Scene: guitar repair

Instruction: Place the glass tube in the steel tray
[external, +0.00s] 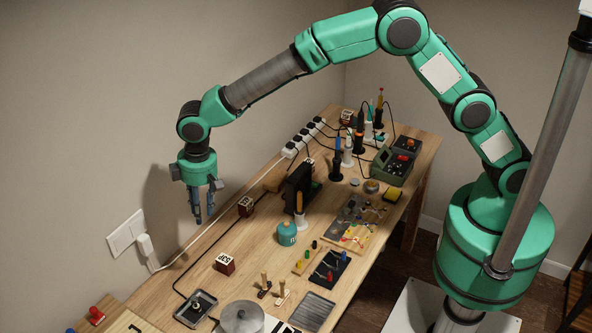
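My gripper (203,217) hangs pointing down, above the left edge of the workbench near the wall. Its two fingers look narrow and close together with a small gap. I cannot tell whether they hold anything. No glass tube can be made out for certain at this size. A small dark-rimmed metal tray (195,309) lies at the near left of the bench, below my gripper in the picture. A grey ribbed flat piece (313,311) lies to its right; I cannot tell which of these is the steel tray.
Soldering tools and a green station (392,165) stand at the back. Cables run along the wall side.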

